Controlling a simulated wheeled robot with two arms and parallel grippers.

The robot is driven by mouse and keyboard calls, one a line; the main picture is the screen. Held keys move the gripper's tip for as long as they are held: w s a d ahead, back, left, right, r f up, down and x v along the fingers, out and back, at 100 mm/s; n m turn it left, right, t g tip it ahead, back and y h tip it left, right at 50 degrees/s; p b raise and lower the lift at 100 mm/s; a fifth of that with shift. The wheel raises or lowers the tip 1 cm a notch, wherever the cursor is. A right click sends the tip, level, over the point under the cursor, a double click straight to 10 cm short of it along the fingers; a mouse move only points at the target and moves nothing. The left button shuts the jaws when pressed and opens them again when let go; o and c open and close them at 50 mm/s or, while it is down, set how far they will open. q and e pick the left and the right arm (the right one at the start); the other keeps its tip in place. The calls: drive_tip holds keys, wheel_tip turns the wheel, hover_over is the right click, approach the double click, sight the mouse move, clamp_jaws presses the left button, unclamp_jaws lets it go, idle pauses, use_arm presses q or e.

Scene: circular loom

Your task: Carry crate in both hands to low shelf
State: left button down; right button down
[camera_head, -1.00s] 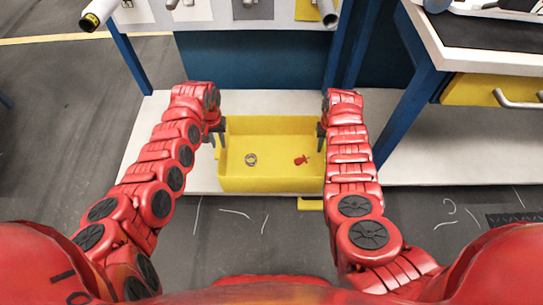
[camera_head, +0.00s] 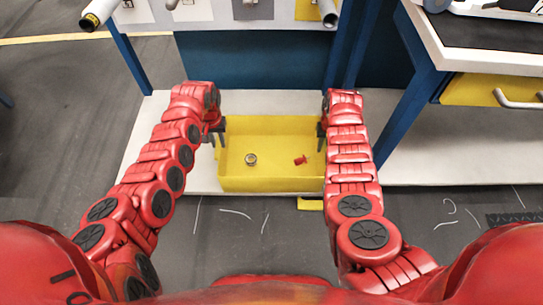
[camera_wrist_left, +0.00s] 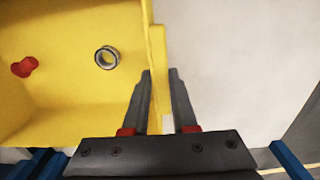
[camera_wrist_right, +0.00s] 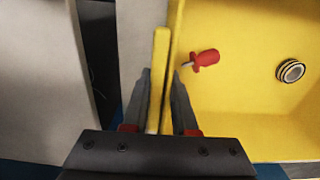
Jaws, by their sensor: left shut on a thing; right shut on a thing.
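The yellow crate (camera_head: 270,182) is between my two arms, over the white low shelf (camera_head: 150,135) in the head view. It looks level; whether it touches the shelf I cannot tell. My left gripper (camera_head: 219,140) is shut on the crate's left wall, and the left wrist view shows its fingers (camera_wrist_left: 160,78) on either side of that wall. My right gripper (camera_head: 321,132) is shut on the right wall, which shows between its fingers (camera_wrist_right: 160,80) in the right wrist view. A metal ring (camera_head: 251,159) and a small red-handled tool (camera_head: 300,160) lie inside.
Blue posts (camera_head: 128,62) stand at both sides of the shelf, with a blue panel (camera_head: 265,62) behind. A workbench with a yellow drawer (camera_head: 500,90) is at the right. A yellow piece (camera_head: 310,203) shows at the shelf's front edge.

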use_arm(q)
drive_tip(key=shift+r, duration=0.15)
use_arm(e)
drive_tip(key=shift+r, duration=0.15)
